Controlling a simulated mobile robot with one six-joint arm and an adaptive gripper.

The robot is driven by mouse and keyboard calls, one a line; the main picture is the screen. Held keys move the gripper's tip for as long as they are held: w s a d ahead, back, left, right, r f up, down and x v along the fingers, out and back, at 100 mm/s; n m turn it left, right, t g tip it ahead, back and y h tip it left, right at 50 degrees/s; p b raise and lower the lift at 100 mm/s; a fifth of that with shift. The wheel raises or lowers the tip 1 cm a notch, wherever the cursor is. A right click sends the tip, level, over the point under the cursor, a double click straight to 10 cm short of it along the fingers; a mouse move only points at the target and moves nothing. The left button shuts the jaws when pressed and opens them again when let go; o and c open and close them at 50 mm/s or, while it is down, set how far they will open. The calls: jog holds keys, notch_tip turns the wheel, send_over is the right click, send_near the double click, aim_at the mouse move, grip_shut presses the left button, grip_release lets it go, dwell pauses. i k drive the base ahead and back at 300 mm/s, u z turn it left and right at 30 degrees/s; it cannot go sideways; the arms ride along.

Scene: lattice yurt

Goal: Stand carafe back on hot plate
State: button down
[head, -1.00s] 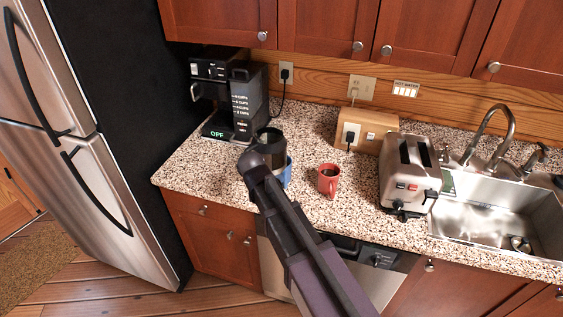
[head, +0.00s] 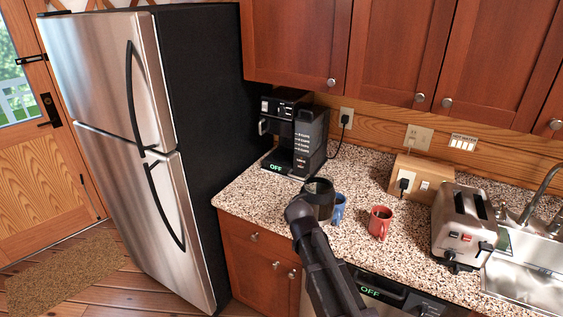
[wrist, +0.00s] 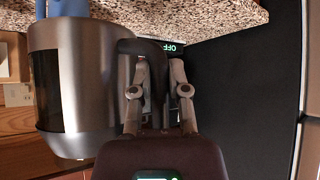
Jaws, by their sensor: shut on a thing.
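The carafe is a steel-sided pot with a dark window, seen large at the left of the wrist view (wrist: 85,85); in the head view it shows as a dark round pot (head: 321,197). My gripper (wrist: 157,68) is shut on its black handle. In the head view my arm hides the fingers and part of the carafe. The black coffee maker (head: 308,143) stands at the back left of the counter, with a green OFF display on its base. The carafe is in front of it, apart from it. The hot plate's surface cannot be made out clearly.
A blue mug (head: 339,208) is just right of the carafe and a red mug (head: 380,222) farther right. A toaster (head: 464,225) and sink (head: 528,278) follow. The fridge (head: 120,150) stands left of the counter (head: 245,195). Counter left of the carafe is clear.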

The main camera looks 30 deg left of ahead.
aim_at(283, 157)
jog(key=k, duration=1.55)
jog(key=u, duration=0.4)
jog(key=i, duration=0.8)
jog(key=u, duration=0.45)
jog(key=i, duration=1.35)
jog(key=z, duration=0.4)
